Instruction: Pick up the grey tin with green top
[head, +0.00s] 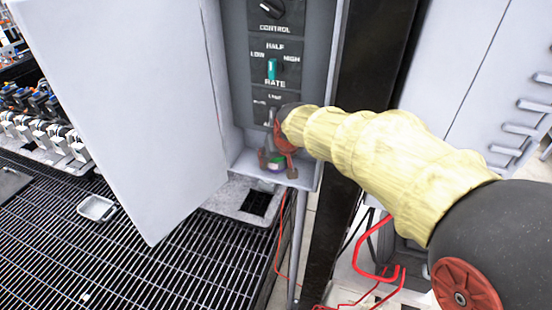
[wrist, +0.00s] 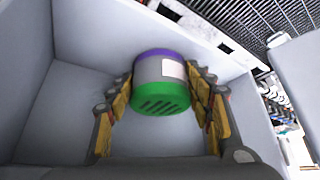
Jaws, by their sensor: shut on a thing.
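The grey tin with a green top (wrist: 160,82) shows in the wrist view between my gripper's fingers. It has a slotted green end, a grey body with a pale label, and a purple band at its other end. My gripper (wrist: 160,100) is shut on it, with a finger against each side. In the head view the tin (head: 276,162) is partly hidden by my gripper (head: 278,165). It is low inside the open control cabinet, near the cabinet's bottom. I cannot tell whether it touches the cabinet floor.
The grey cabinet door (head: 130,110) stands open to the left. A panel with a teal switch (head: 272,69) and a black knob (head: 271,8) is above my gripper. A dark post (head: 365,90) stands right of the cabinet. Metal grating (head: 150,250) lies below, with a small tray (head: 97,208) on it.

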